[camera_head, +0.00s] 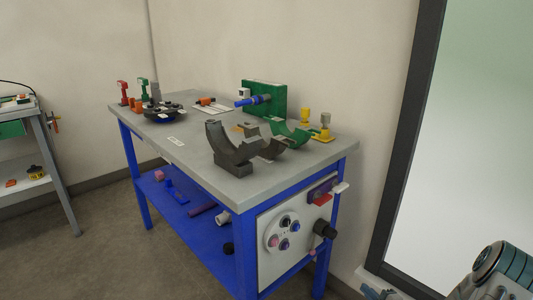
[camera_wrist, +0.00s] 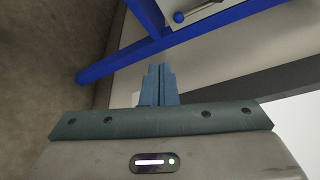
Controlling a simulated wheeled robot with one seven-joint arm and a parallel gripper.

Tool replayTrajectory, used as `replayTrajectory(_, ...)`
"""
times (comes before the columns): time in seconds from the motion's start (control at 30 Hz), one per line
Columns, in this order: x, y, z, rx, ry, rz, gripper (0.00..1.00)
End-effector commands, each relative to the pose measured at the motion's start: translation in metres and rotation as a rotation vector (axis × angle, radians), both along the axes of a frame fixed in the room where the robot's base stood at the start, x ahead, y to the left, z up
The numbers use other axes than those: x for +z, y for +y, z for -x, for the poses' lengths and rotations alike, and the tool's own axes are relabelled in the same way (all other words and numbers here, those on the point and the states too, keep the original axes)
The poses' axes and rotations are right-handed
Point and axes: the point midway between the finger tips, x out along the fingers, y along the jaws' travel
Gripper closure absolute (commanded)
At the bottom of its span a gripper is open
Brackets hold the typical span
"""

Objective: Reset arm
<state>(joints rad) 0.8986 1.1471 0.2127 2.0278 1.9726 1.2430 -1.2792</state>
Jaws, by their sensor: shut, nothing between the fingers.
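My gripper (camera_wrist: 160,72) shows in the wrist view with its blue-grey fingers together and nothing between them. It hangs in free space near the blue frame of the cart, apart from it as far as I can tell. In the head view part of my arm (camera_head: 497,270) shows at the lower right corner, right of the cart. The pipe fusion cart has a grey top (camera_head: 192,163) and a blue frame, and stands in the middle of the head view. A dark curved clamp (camera_head: 229,150) and a green curved clamp (camera_head: 291,136) are on its top.
A green block with a blue cylinder (camera_head: 262,98) stands at the cart's back edge. A side panel (camera_head: 279,242) carries knobs and a protruding black handle (camera_head: 324,229). A dark-framed bright panel (camera_head: 411,110) is at the right. Another bench (camera_head: 46,150) is at the left, with open floor between.

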Motion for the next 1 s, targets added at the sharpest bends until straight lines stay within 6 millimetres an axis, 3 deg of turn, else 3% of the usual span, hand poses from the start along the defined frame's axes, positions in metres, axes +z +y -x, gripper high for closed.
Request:
replayTrajectory(0.03,0.013,0.006,-0.002,0.028,-0.004,0.006,1.00)
replayTrajectory(0.47,0.096,0.062,0.000,0.292,0.013,0.048,1.00)
replayTrajectory(0.63,0.148,0.098,0.010,0.455,0.040,0.093,1.00)
replayTrajectory(0.77,0.201,0.134,0.029,0.629,0.083,0.162,1.00)
replayTrajectory(1.0,0.287,0.186,0.080,0.916,0.196,0.345,1.00)
